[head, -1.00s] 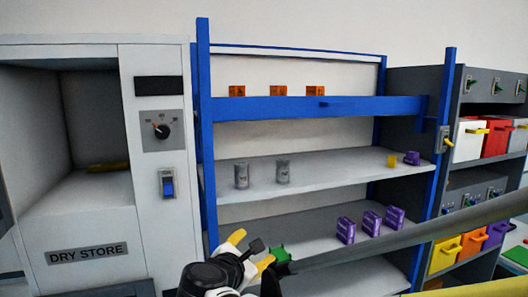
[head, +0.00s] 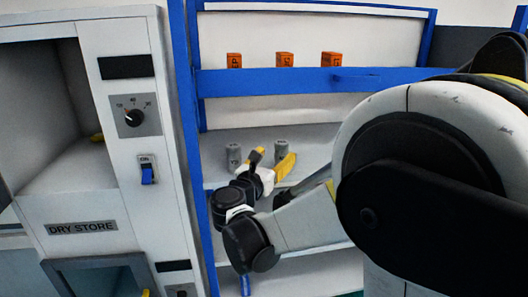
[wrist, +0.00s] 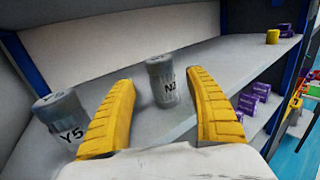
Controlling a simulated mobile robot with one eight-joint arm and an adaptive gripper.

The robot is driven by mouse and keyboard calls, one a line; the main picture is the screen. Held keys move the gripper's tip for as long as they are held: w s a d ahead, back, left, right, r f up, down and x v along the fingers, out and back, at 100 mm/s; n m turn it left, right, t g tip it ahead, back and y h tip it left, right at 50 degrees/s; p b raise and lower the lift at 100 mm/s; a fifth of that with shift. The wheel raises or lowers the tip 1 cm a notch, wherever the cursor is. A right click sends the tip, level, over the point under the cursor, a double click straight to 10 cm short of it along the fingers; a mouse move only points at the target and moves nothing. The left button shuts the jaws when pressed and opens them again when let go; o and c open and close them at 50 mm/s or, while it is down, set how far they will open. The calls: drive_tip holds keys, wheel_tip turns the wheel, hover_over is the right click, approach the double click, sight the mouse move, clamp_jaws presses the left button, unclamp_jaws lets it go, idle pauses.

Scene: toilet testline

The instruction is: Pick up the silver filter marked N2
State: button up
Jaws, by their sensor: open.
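The silver filter marked N2 (wrist: 161,82) stands upright on the middle shelf in the wrist view, between and beyond my yellow fingertips. It also shows in the head view (head: 281,147), on the right of two silver cylinders. A second silver filter marked Y5 (wrist: 61,118) stands to its left, outside my left finger; the head view shows it as well (head: 233,156). My gripper (wrist: 165,95) is open and empty, pointing at the N2 filter. In the head view my gripper (head: 271,165) is just in front of the two filters.
Several orange boxes (head: 285,60) stand on the upper shelf behind a blue rail (head: 300,82). A yellow cylinder (wrist: 272,37) and purple boxes (wrist: 249,101) are to the right. A blue post (head: 188,120) and the dry store cabinet (head: 105,190) stand left.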

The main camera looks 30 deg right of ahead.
sight(279, 152)
drive_tip(key=p+x, duration=0.1)
drive_tip(key=x, duration=0.3)
drive_tip(key=shift+d, duration=0.2)
drive_tip(key=shift+s, duration=0.1)
drive_tip(key=shift+a, duration=0.1)
drive_tip(key=c, duration=1.3)
drive_tip(key=shift+r, duration=0.15)
